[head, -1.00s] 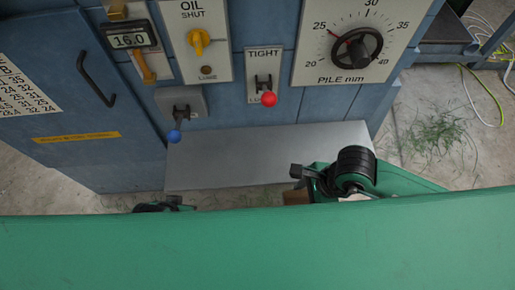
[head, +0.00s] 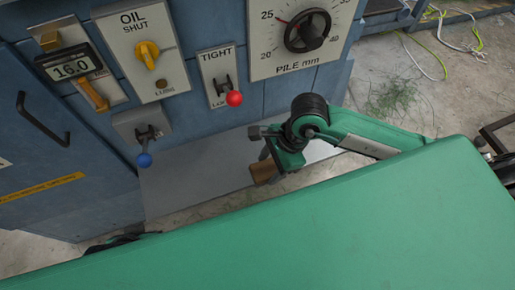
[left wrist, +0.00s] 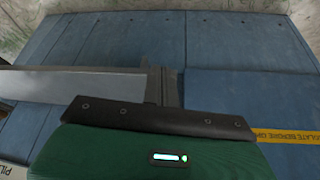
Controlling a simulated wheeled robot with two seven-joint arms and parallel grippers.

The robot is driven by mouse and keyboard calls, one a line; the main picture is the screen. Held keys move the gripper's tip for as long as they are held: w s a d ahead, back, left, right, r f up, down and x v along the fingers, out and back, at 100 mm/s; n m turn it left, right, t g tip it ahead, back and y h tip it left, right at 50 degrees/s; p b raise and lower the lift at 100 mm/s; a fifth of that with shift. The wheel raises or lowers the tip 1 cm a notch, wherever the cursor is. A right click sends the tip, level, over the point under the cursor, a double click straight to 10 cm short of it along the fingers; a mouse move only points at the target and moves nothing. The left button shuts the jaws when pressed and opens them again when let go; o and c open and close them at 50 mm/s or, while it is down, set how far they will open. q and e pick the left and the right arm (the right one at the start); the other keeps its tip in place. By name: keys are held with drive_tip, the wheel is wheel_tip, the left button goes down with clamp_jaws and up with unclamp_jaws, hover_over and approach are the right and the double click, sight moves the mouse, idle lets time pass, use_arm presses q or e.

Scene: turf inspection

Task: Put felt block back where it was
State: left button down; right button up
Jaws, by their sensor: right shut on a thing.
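The felt block (head: 266,173) is a small brown block at the tip of my right gripper (head: 268,160). My right gripper is shut on it and holds it in front of the blue machine, over the grey shelf (head: 185,180) as seen from above. Part of the block is hidden by the fingers. Only a dark bit of my left arm shows at the lower left of the head view. In the left wrist view my dark gripper parts (left wrist: 165,88) show in front of blue panels, and their opening cannot be made out.
The machine front carries an oil valve plate with a yellow knob (head: 147,52), a red-tipped lever (head: 234,98), a blue-tipped lever (head: 144,159), a pile dial (head: 306,31) and a gauge reading 16.0 (head: 72,67). Loose cable (head: 425,60) and grass clippings (head: 391,97) lie on the floor at right.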

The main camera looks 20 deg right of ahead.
drive_tip(key=w, duration=0.2)
drive_tip(key=w+f, duration=0.1)
drive_tip(key=w, duration=0.2)
drive_tip(key=w+f, duration=0.1)
drive_tip(key=w, duration=0.2)
drive_tip(key=shift+w+a+f, duration=0.15)
drive_tip(key=shift+w, duration=0.05)
wheel_tip(320, 180, down, 4)
drive_tip(key=shift+f+b, duration=0.1)
drive_tip(key=shift+b, duration=0.2)
drive_tip(key=shift+w+f, duration=0.2)
drive_tip(key=shift+f, duration=0.1)
use_arm(q)
drive_tip(key=shift+w+d+f+t, duration=0.15)
drive_tip(key=shift+w+d+t, duration=0.15)
drive_tip(key=shift+d, duration=0.2)
use_arm(e)
drive_tip(key=o, duration=0.9)
use_arm(q)
drive_tip(key=shift+w+f, duration=0.15)
use_arm(e)
drive_tip(key=shift+o, duration=0.2)
